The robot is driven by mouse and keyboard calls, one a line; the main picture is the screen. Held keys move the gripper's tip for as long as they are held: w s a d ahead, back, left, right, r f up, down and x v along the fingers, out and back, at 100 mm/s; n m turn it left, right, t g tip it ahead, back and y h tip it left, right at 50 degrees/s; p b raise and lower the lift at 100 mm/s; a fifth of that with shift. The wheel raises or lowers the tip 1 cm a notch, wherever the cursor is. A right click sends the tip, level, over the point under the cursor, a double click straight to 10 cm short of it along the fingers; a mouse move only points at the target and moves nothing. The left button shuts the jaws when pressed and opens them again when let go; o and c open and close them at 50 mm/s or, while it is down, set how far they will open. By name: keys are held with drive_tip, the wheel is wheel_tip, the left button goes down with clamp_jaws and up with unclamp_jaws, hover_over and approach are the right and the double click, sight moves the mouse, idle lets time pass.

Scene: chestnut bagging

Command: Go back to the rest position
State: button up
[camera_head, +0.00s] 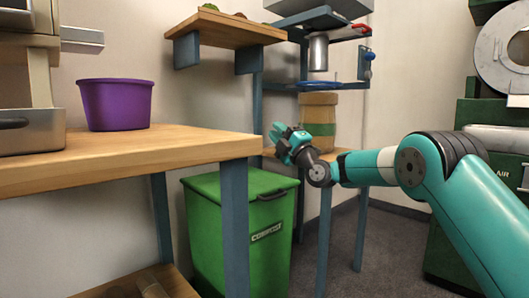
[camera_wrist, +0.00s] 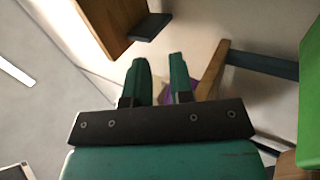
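My teal gripper (camera_head: 281,136) is at the end of my arm, which reaches in from the right side of the head view. It hangs in the air near the middle of the picture, in front of the back wall and above the green bin. In the wrist view my gripper (camera_wrist: 160,72) shows two teal fingers apart, with nothing held between them. A bit of purple, likely the tub, shows behind the gap.
A wooden table (camera_head: 130,155) at the left carries a purple tub (camera_head: 116,104). A green compost bin (camera_head: 238,225) stands on the floor. A stand (camera_head: 312,85) holds a metal cylinder over a brown-and-green container (camera_head: 318,112). A green machine (camera_head: 475,115) is at the right.

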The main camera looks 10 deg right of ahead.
wheel_tip(320, 180, down, 15)
drive_tip(key=b, duration=0.7)
drive_tip(key=shift+r+b, duration=0.1)
drive_tip(key=shift+b, duration=0.3)
